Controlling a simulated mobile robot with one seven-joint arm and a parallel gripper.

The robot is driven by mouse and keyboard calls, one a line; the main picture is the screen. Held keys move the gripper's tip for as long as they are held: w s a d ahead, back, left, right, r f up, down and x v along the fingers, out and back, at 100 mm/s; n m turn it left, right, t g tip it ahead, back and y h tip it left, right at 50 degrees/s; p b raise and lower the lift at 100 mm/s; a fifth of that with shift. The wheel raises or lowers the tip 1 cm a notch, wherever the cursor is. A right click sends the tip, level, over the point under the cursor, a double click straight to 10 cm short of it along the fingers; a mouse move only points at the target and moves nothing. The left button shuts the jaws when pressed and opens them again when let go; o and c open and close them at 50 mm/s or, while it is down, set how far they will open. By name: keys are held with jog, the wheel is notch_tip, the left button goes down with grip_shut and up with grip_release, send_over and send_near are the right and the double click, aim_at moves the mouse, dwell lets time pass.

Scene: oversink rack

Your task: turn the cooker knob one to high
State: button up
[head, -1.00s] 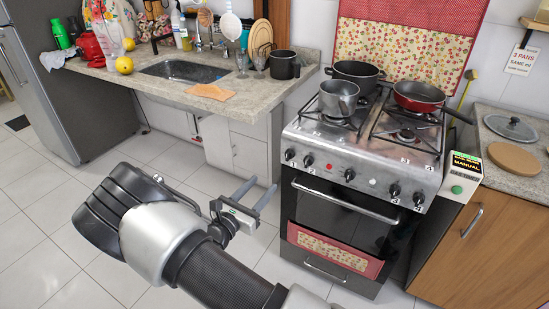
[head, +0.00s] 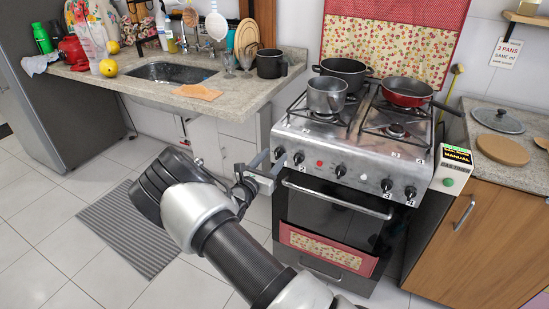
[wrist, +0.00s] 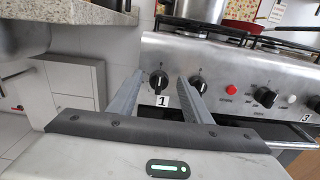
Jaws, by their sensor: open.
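The cooker (head: 355,150) has a row of black knobs along its steel front panel. Knob one (wrist: 158,80) is the leftmost, above a label "1" in the wrist view; its white mark looks close to upright. It also shows in the head view (head: 280,153), beside my fingertips. My gripper (head: 271,164) is open and empty at the panel's left end. In the wrist view its two fingers (wrist: 160,77) point at the panel, with knob one between their tips. Whether they touch it, I cannot tell. Knob two (wrist: 197,84) is just right of the right finger.
A grey pot (head: 326,96), a black pot (head: 342,70) and a red pan (head: 405,90) stand on the cooker. The oven handle (head: 337,199) sticks out below the knobs. The sink counter (head: 215,92) lies to the left. A striped mat (head: 130,230) lies on the floor.

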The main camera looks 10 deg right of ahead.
jog(key=shift+x, duration=0.8)
jog(key=c, duration=1.1)
jog(key=shift+o, duration=0.2)
jog(key=shift+r+n, duration=0.1)
jog(key=shift+n, duration=0.3)
jog(key=shift+a+n+p, duration=0.2)
jog(key=shift+n+p, duration=0.45)
jog(key=shift+n, duration=0.35)
jog(key=n, duration=0.2)
jog(key=n+p, duration=0.1)
jog(key=n, duration=0.1)
jog(key=shift+w+a, duration=0.2)
jog(key=n, duration=0.3)
jog(key=f+n+p, duration=0.1)
jog(key=n, duration=0.2)
jog(key=shift+w+a+n, duration=0.15)
jog(key=shift+n, duration=0.25)
jog(key=shift+f, duration=0.1)
